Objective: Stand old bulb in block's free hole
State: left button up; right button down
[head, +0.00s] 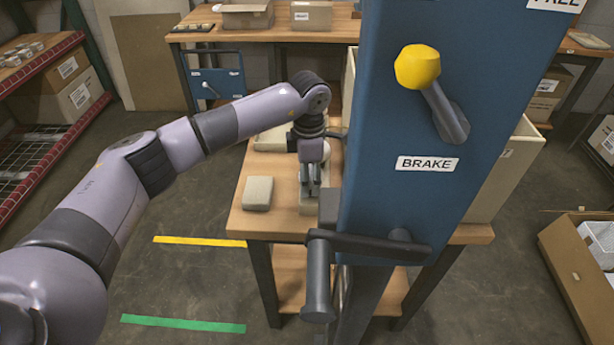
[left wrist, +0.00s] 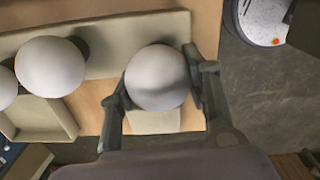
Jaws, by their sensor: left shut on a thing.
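My left gripper (head: 312,190) reaches down over the near part of the wooden table, left of the blue column. In the left wrist view the left gripper (left wrist: 160,88) is shut on a white round bulb (left wrist: 157,75), one finger on each side. The bulb overlaps the right end of a long beige block (left wrist: 105,65). Two more white bulbs (left wrist: 50,67) show along the block at the left. The held bulb's lower end is hidden, so I cannot tell whether it is in a hole. In the head view the block (head: 308,207) is mostly hidden. My right gripper is not in view.
A beige box-like piece (head: 258,193) lies on the table (head: 240,222) left of the gripper. The blue column (head: 440,120) with BRAKE label and levers hides the table's middle. A large bin (head: 505,165) stands behind it.

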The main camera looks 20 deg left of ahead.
pick_arm(q)
jog(key=shift+d+f, duration=0.15)
jog(key=shift+f+b, duration=0.3)
jog(key=shift+b, duration=0.2)
dwell(0.8)
dwell(0.4)
jog(key=o, duration=1)
jog(key=shift+d+r, duration=0.1)
